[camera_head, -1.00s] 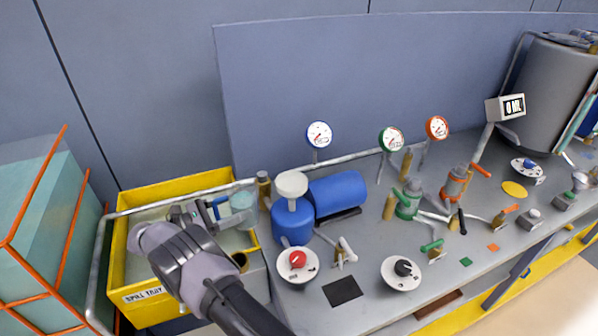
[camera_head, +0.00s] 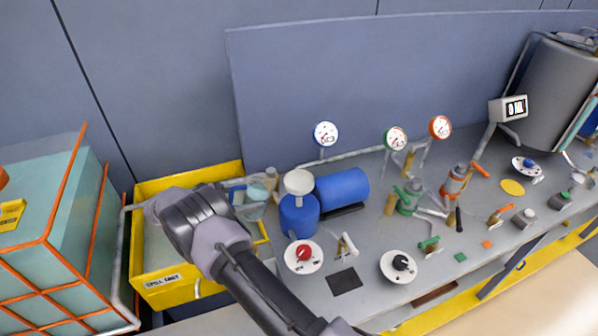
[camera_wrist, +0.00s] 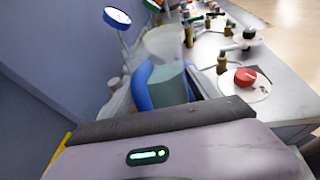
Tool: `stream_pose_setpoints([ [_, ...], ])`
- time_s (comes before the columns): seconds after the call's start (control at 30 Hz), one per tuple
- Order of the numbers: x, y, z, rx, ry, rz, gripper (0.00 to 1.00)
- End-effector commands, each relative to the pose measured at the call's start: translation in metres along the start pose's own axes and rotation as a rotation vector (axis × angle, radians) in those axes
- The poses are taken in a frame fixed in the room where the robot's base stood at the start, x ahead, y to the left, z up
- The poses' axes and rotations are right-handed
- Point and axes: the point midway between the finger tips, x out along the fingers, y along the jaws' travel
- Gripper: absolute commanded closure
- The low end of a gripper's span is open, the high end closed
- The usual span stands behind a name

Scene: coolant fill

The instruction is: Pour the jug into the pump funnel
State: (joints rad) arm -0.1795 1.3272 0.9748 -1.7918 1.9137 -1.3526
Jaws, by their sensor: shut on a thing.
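The jug is held up over the right edge of the spill tray, just left of the pump funnel. In the wrist view the jug (camera_wrist: 170,84) shows beyond my gripper, but the fingertips are hidden. The white pump funnel (camera_head: 298,181) sits on top of the blue pump (camera_head: 298,216). A small gap seems to separate jug and funnel. I cannot tell exactly how far the jug is tilted.
The yellow spill tray (camera_head: 163,281) lies under my gripper. A teal crate with orange bars (camera_head: 60,215) stands at left. A red knob (camera_head: 303,253), a blue cylinder (camera_head: 343,186) and a blue-rimmed gauge (camera_head: 326,134) are near the pump. A wall panel rises behind the bench.

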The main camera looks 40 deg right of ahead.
Motion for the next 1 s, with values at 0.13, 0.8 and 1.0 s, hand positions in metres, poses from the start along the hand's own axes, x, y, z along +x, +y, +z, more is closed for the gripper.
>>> stream_pose_setpoints([
  [0.13, 0.001, 0.000, 0.014, 0.013, 0.070, -0.002, 0.98],
  [0.8, 0.013, -0.001, 0.029, 0.040, 0.257, -0.003, 0.98],
  [1.0, 0.014, -0.001, 0.031, 0.043, 0.275, -0.005, 0.98],
])
